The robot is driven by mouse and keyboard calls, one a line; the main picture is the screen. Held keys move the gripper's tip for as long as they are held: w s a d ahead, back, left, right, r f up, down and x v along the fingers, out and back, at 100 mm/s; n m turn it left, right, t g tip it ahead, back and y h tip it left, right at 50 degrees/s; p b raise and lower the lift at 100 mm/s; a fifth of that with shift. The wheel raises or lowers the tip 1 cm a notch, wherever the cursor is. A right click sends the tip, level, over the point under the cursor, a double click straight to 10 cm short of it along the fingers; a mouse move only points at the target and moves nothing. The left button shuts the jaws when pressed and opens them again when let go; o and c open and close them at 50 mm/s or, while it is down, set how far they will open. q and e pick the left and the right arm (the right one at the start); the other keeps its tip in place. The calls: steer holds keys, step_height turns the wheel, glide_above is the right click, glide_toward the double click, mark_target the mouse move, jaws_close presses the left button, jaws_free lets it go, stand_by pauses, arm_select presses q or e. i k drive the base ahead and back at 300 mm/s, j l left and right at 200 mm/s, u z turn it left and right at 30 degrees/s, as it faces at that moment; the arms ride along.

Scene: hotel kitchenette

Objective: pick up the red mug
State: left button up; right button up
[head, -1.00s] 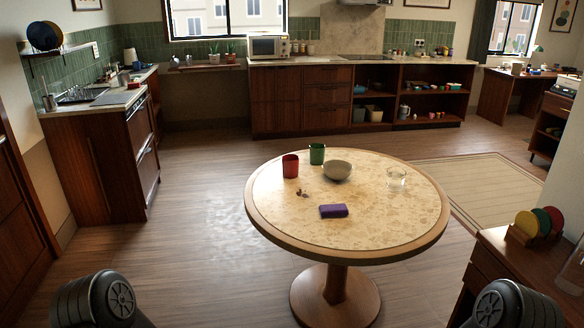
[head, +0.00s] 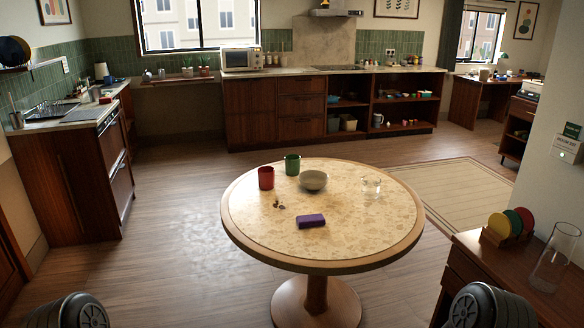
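The red mug (head: 266,177) stands upright on the round table (head: 240,218), toward its back left. A green mug (head: 292,164) stands just behind it to the right, and a grey-beige bowl (head: 313,180) sits to its right. Only dark rounded parts of my arms show at the bottom left and bottom right corners. Neither gripper is in view, and nothing touches the red mug.
A purple block (head: 311,221), small brown bits (head: 279,205) and a clear glass (head: 371,187) are also on the table. A side cabinet (head: 470,262) at the right holds coloured plates (head: 510,223) and a glass vase (head: 555,258). Floor left of the table is clear.

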mark_target(265, 177)
steer(key=u, duration=1)
steer(key=i, duration=4.3)
steer(key=i+z, duration=0.25)
steer(key=z, duration=3.95)
